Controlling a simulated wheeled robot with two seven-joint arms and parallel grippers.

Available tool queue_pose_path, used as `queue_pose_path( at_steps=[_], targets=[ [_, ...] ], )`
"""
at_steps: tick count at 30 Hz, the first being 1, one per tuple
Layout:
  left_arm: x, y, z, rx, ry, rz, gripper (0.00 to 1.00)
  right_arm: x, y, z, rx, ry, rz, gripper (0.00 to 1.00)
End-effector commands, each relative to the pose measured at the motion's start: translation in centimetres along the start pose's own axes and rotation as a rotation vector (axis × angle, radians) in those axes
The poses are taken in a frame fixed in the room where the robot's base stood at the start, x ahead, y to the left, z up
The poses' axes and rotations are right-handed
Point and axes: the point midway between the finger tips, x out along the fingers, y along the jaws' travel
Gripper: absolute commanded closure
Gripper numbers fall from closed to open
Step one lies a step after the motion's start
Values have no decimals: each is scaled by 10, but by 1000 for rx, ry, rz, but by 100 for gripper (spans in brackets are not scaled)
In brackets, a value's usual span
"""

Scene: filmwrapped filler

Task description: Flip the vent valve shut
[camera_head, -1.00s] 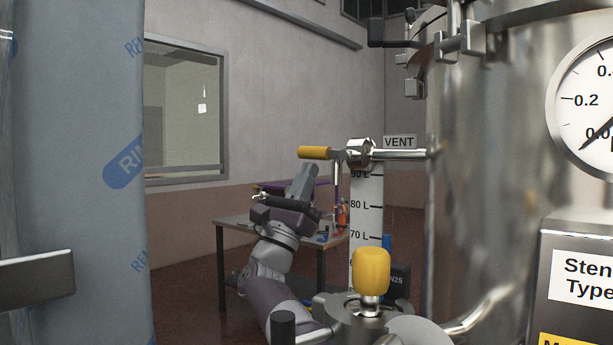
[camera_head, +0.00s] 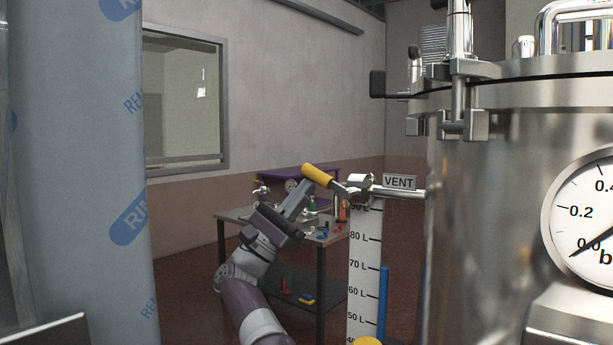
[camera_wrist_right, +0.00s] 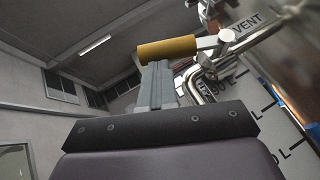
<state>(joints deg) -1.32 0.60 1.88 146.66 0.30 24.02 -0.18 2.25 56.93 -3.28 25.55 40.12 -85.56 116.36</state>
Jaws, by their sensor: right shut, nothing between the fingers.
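The vent valve's yellow lever handle (camera_head: 317,175) sticks out left of the VENT label (camera_head: 399,182) and tilts up to the left. Its metal body (camera_head: 358,182) sits on a short pipe from the steel tank. My right gripper (camera_head: 304,192) is shut and empty, just under the handle. In the right wrist view, the closed fingers (camera_wrist_right: 158,72) reach up to the underside of the yellow handle (camera_wrist_right: 167,49) and appear to touch it. My left gripper is not in view.
The steel tank (camera_head: 480,170) with a pressure gauge (camera_head: 590,215) fills the right. A level scale (camera_head: 364,265) hangs below the valve. A wrapped blue-grey column (camera_head: 75,180) stands at left. A cluttered workbench (camera_head: 240,214) is behind my arm.

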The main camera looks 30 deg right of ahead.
Motion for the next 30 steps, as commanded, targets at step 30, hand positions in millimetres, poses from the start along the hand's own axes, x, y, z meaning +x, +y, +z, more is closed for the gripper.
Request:
queue_pose_path(
  at_steps=[30],
  targets=[
    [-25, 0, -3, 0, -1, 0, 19, 66, 3, 44, 15, -1, -22, 100]
  ],
)
